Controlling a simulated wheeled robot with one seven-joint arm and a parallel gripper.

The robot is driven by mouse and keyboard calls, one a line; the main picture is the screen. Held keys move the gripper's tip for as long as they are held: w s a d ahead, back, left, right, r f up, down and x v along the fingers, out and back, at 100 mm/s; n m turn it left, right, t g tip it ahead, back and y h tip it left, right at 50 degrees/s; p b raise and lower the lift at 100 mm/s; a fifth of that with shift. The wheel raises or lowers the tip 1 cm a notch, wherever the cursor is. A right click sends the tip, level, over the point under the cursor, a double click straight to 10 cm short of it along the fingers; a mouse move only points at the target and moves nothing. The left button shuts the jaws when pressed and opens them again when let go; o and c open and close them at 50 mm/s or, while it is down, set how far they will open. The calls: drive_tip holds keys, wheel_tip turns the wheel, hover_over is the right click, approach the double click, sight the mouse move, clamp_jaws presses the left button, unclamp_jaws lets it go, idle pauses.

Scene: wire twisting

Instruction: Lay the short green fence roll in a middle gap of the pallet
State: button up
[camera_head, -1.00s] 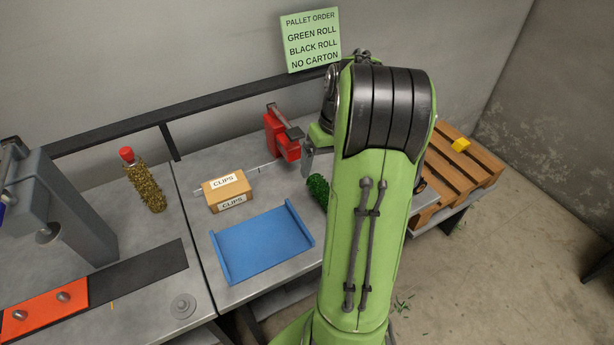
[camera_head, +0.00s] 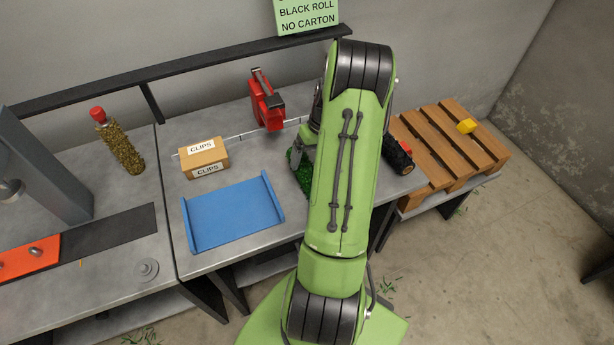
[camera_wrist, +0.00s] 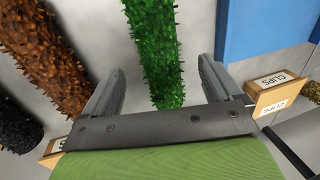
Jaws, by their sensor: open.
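The green fence roll (camera_wrist: 156,50) is bristly. It lies on the grey bench and runs up between my fingers in the wrist view. In the head view only part of the green roll (camera_head: 304,180) shows, left of my arm. My gripper (camera_wrist: 162,72) is open, with one finger on each side of the roll and grey bench visible between roll and fingers. Whether it touches the roll I cannot tell. In the head view my arm hides most of the gripper (camera_head: 300,152). The wooden slatted pallet (camera_head: 424,142) stands at the right, its gaps empty where visible.
A brown roll (camera_wrist: 42,52) and a black roll (camera_wrist: 14,128) lie left of the green one. A black roll (camera_head: 397,152) lies near the pallet. A blue tray (camera_head: 232,213), CLIPS carton (camera_head: 204,158) and red tool (camera_head: 266,102) share the bench.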

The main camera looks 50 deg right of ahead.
sight(309, 169)
drive_tip(key=b+x, duration=0.1)
drive_tip(key=x, duration=0.4)
drive_tip(key=shift+s, duration=0.15)
drive_tip(key=c, duration=1.2)
